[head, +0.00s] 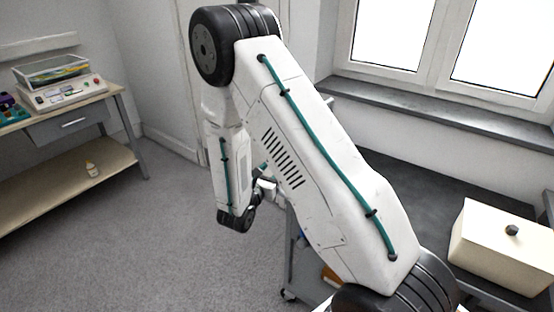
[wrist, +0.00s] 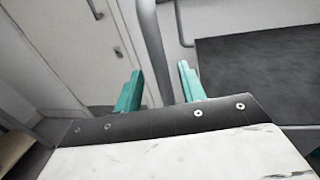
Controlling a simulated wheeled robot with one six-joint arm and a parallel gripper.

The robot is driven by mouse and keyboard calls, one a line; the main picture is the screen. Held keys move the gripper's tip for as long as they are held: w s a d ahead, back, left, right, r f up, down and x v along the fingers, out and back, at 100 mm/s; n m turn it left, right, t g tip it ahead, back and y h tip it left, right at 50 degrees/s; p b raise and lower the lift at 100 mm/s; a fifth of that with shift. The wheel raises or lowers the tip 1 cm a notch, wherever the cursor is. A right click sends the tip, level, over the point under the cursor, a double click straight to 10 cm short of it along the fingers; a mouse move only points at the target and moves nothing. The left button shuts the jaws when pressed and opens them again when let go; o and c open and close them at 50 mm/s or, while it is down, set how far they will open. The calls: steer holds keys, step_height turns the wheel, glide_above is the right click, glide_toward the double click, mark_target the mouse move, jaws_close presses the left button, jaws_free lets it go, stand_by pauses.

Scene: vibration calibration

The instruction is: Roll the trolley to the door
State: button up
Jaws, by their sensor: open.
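The grey trolley (head: 297,262) stands right of centre in the head view, largely hidden behind my arm, with a caster showing at its lower corner. In the wrist view, its grey tubular handle (wrist: 153,45) passes between the two teal fingers of my gripper (wrist: 160,72). The fingers are open, with gaps visible beside the tube. A dark flat surface (wrist: 255,70) lies to the right of the handle. The pale door (wrist: 50,45) is at the left of the wrist view, with a small handle. In the head view my gripper is mostly hidden by my arm.
A cream box (head: 500,245) with a dark knob sits on the dark top at the right. A wooden bench (head: 55,195) with a drawer and a device (head: 60,92) stands at the left. Windows are behind. Grey floor (head: 150,240) is clear between bench and trolley.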

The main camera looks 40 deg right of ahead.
steer(key=shift+x, duration=2.7)
